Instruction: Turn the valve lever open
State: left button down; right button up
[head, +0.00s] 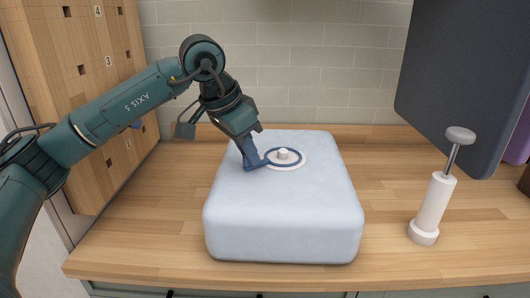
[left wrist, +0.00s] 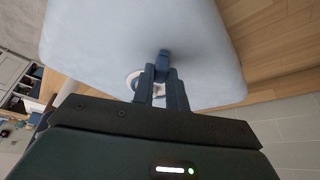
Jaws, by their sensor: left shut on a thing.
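The valve is a white round disc (head: 298,164) with a blue ring and a white centre knob, set in the top of a pale blue, puffy block (head: 285,220). Its blue lever (head: 264,163) points left from the knob in the head view. My left gripper (head: 251,164) reaches down from above left and is shut on the lever. In the left wrist view the lever's end (left wrist: 165,56) shows just beyond the fingertips (left wrist: 163,72), and part of the white disc (left wrist: 132,78) shows beside them. The fingers partly hide the lever. My right gripper is not in view.
The block lies on a wooden counter (head: 390,175). A white hand pump (head: 434,205) with a grey handle stands at the right. A dark panel (head: 460,80) is at the upper right, a wooden cabinet (head: 95,110) at the left. The counter between block and pump is clear.

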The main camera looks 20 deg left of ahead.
pick_arm(q)
jog(key=shift+w+a, duration=0.1)
jog(key=shift+a, duration=0.05)
dwell(0.4)
jog(key=c, duration=1.4)
grip_release()
jog(key=v, duration=1.3)
jog(key=shift+r, duration=0.15)
jog(key=shift+c, duration=0.2)
